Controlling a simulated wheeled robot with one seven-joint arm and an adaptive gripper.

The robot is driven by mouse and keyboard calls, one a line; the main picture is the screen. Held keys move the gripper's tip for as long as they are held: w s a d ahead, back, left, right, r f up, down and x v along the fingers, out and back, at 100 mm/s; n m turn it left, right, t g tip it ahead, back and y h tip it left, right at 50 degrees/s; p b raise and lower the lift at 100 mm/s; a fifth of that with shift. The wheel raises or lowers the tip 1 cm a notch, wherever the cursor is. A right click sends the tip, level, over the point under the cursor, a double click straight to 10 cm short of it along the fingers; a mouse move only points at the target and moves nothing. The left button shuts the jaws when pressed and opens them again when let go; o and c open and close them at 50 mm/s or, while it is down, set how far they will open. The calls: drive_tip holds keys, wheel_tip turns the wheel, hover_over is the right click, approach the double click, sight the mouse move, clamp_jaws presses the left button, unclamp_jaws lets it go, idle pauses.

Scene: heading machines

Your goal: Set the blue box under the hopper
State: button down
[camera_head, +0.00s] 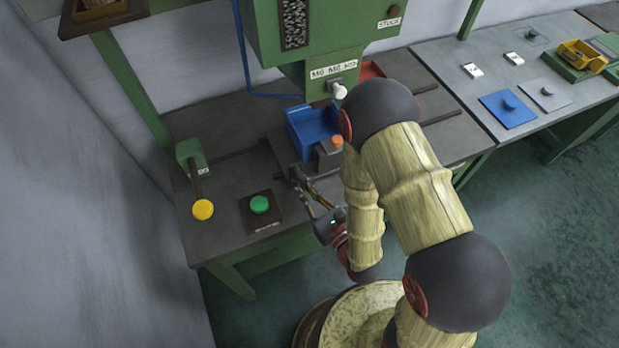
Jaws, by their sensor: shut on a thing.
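The blue box (306,132) is an open-topped bin. It sits upright on a dark plate on the machine bench, below the green hopper housing (326,34) labelled M6 M8 M10. A pale spout or knob (339,91) shows on the hopper's lower front, close to the box's right rear; my arm hides part of that side. A grey block with an orange button (336,141) stands at the box's front right. My gripper (301,181) is low in front of the box, shut on a small dark handle-like part at the plate's front edge. Its exact grip is hard to see.
A green button (259,204) on a dark pad and a yellow-knobbed lever (202,209) stand to the left. Red bin (371,69) is behind my arm. The right bench holds a blue plate (507,108) and a yellow tray (581,55). Green posts frame the bench.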

drive_tip(key=shift+s+a, duration=0.1)
drive_tip(key=shift+a, duration=0.05)
idle(0.3)
drive_tip(key=c, duration=2.1)
unclamp_jaws()
drive_tip(key=shift+a, duration=0.15)
drive_tip(key=shift+c, duration=0.2)
drive_tip(key=shift+o, duration=1.3)
drive_tip(key=shift+r, duration=4.95)
